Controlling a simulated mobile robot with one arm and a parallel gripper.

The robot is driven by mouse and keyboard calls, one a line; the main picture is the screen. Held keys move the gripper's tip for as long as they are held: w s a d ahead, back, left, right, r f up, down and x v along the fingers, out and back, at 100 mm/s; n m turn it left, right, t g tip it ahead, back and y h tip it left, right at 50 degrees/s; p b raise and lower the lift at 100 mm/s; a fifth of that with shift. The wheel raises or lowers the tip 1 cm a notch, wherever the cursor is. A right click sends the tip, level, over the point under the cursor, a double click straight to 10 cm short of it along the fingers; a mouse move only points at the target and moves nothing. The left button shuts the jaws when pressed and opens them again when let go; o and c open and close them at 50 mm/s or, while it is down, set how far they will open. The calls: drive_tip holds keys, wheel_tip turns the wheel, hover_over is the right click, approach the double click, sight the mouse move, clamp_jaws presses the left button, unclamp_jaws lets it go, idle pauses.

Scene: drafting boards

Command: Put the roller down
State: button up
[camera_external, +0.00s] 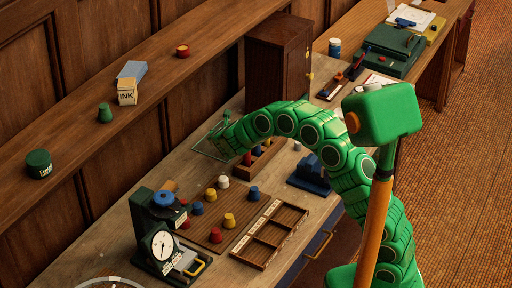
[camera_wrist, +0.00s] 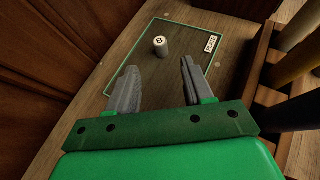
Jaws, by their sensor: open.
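My gripper (camera_external: 218,136) is low over the bench, left of the wooden rack. In the wrist view my gripper (camera_wrist: 158,64) has its two grey fingers apart, with nothing between them. A small grey cylinder marked B (camera_wrist: 161,47) stands upright just beyond the fingertips, apart from them. It stands inside a green-outlined rectangle (camera_wrist: 236,26) on the wood, with a small white label (camera_wrist: 210,44) to its right. I cannot tell whether this cylinder is the roller, and I see no other thing that is clearly a roller.
A wooden rack (camera_external: 262,157) with upright pieces is close right of my gripper. Several coloured knobs, a compartment tray (camera_external: 270,236) and a green dial machine (camera_external: 158,238) stand nearer the camera. A brown cabinet (camera_external: 278,58) stands behind. The wall is at the left.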

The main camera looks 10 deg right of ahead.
drive_tip(key=shift+v, duration=0.95)
drive_tip(key=shift+o, duration=0.7)
